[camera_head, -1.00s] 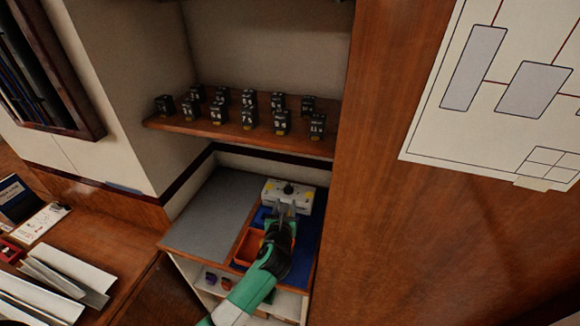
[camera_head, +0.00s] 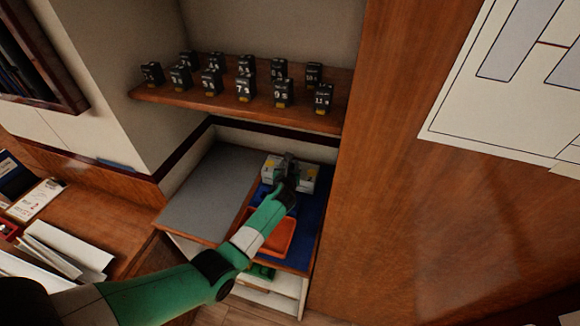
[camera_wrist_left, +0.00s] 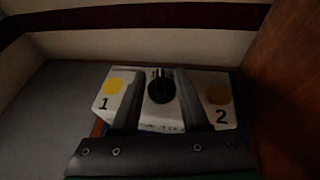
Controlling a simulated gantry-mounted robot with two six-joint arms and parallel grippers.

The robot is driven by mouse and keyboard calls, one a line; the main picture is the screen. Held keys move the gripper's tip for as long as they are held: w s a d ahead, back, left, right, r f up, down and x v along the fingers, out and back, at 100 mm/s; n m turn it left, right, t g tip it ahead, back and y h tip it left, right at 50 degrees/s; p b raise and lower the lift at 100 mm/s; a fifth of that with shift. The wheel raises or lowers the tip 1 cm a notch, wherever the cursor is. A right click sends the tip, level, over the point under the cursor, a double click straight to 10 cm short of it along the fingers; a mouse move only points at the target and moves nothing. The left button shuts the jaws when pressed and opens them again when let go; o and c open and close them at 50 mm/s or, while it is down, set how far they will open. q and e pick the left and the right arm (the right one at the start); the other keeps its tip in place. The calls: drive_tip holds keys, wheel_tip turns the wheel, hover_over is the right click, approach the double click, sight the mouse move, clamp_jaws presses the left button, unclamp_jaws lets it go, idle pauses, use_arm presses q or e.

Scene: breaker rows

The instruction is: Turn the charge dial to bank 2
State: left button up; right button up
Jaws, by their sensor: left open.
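The charge dial is a black knob (camera_wrist_left: 160,88) on a white box (camera_wrist_left: 113,84), centred between a yellow spot marked 1 on the left and one marked 2 on the right. The knob's grip appears roughly upright, in line with neither number. In the head view the white box (camera_head: 304,177) stands at the back of the blue-matted counter. My left gripper (camera_head: 286,163) reaches over it and hides the knob there. In the left wrist view its two fingers (camera_wrist_left: 160,74) are apart, one on each side of the knob. I cannot tell whether they touch it. My right gripper is out of view.
An orange tray (camera_head: 270,237) lies on the counter below my left arm. A shelf (camera_head: 200,97) with several black numbered breakers runs above. A wooden panel (camera_head: 400,180) bounds the right side. The grey counter surface (camera_head: 205,195) on the left is clear.

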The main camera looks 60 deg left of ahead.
use_arm(q)
drive_tip(key=shift+w+a+f, duration=0.2)
drive_tip(key=shift+w+a, duration=0.1)
drive_tip(key=shift+a, duration=0.15)
drive_tip(key=shift+c, duration=0.3)
clamp_jaws()
